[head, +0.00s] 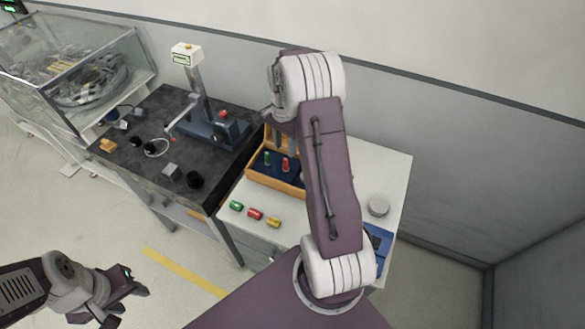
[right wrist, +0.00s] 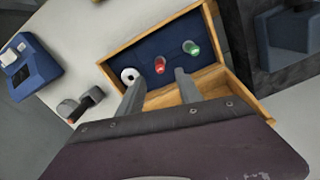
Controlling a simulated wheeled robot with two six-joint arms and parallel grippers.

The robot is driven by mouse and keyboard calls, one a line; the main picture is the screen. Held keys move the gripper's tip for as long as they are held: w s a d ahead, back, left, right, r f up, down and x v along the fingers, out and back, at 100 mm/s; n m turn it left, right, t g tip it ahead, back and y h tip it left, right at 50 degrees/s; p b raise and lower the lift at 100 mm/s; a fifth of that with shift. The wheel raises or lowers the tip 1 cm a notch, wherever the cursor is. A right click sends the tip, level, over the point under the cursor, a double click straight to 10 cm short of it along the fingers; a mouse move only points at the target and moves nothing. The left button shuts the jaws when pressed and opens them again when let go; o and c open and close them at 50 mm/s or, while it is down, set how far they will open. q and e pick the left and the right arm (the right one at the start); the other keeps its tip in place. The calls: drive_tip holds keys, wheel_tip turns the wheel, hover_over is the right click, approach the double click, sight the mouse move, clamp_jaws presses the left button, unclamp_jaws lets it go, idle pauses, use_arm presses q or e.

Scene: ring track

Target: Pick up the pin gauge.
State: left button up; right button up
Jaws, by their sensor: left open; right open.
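A wooden box (right wrist: 180,18) with a dark blue lining stands on the white table. In it, in the right wrist view, are a red piece (right wrist: 160,65), a green piece (right wrist: 191,48) and a white ring (right wrist: 131,75). Which piece is the pin gauge I cannot tell for sure. My right gripper (right wrist: 158,92) is open and empty over the box, its fingers framing the view of the red piece. In the head view my right arm hides part of the box. My left gripper (head: 128,304) is open, low at the left, away from the tables.
Small green (head: 236,206), red (head: 254,214) and yellow (head: 273,222) pieces lie in front of the box. A grey dumbbell-shaped thing (right wrist: 80,104) and a blue device (right wrist: 27,68) are beside it. A dark bench (head: 120,160) with a measuring stand (head: 200,95) adjoins at left.

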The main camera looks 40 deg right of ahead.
sight(285, 160)
drive_tip(key=shift+w, duration=0.2)
drive_tip(key=f, duration=0.1)
drive_tip(key=a+f, duration=0.1)
drive_tip(key=f, duration=0.1)
drive_tip(key=shift+p, duration=0.4)
drive_tip(key=shift+s+d+f, duration=0.15)
drive_tip(key=shift+d+f, duration=0.2)
drive_tip(key=shift+f, duration=0.05)
wheel_tip(285, 160, down, 4)
drive_tip(key=shift+s+f+p, duration=0.1)
drive_tip(key=shift+p, duration=0.55)
use_arm(q)
drive_tip(key=shift+w+a+r, duration=0.1)
drive_tip(key=shift+a+r, duration=0.05)
drive_tip(key=shift+r, duration=0.35)
drive_tip(key=shift+w+a+r, duration=0.1)
drive_tip(key=shift+a+r, duration=0.05)
drive_tip(key=shift+r, duration=0.35)
use_arm(e)
drive_tip(key=shift+d+f, duration=0.1)
drive_tip(key=shift+f, duration=0.3)
clamp_jaws()
